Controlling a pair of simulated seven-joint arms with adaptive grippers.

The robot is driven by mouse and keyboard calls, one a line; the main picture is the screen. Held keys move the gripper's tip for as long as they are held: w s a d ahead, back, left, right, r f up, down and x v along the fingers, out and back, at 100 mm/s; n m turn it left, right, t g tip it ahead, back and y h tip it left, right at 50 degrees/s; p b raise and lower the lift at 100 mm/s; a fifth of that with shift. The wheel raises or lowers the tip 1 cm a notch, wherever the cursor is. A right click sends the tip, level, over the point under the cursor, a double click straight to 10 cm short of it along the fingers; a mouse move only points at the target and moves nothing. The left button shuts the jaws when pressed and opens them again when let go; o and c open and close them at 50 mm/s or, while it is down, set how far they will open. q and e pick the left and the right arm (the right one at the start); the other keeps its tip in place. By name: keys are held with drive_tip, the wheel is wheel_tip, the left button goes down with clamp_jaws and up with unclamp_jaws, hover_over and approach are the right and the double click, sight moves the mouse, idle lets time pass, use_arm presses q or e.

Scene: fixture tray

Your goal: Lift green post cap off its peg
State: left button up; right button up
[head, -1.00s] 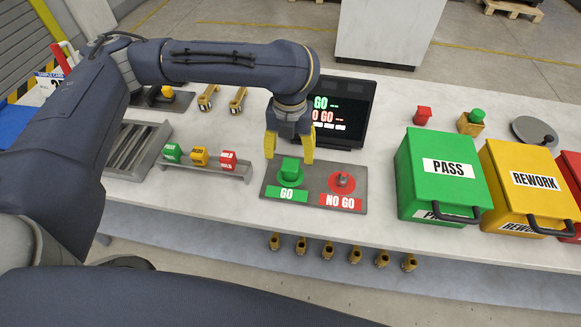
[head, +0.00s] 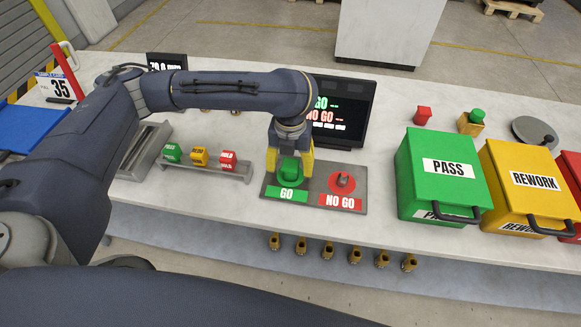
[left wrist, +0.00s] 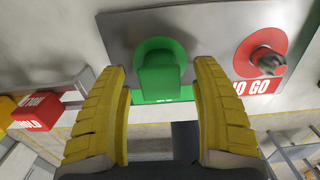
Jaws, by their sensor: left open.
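The green post cap (head: 289,169) sits upright on the green round spot marked GO, on the grey fixture tray (head: 317,201). Its peg is hidden under it. My left gripper (head: 289,172) is open, with a yellow finger on either side of the cap. In the left wrist view the cap (left wrist: 159,73) lies between and just beyond the fingertips (left wrist: 163,78), with gaps on both sides. The NO GO spot beside it (head: 342,181) is red with a bare metal peg. My right gripper does not show.
A rack with green, yellow and red blocks (head: 205,168) stands left of the tray. A dark screen (head: 355,112) stands behind it. A green PASS box (head: 440,170) and a yellow REWORK box (head: 530,175) stand to the right.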

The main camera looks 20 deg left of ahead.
sight(291, 164)
use_arm(q)
drive_tip(key=shift+c, duration=0.5)
drive_tip(key=c, duration=1)
drive_tip(key=shift+o, duration=0.2)
drive_tip(key=shift+r, duration=0.15)
wheel_tip(291, 164, up, 20)
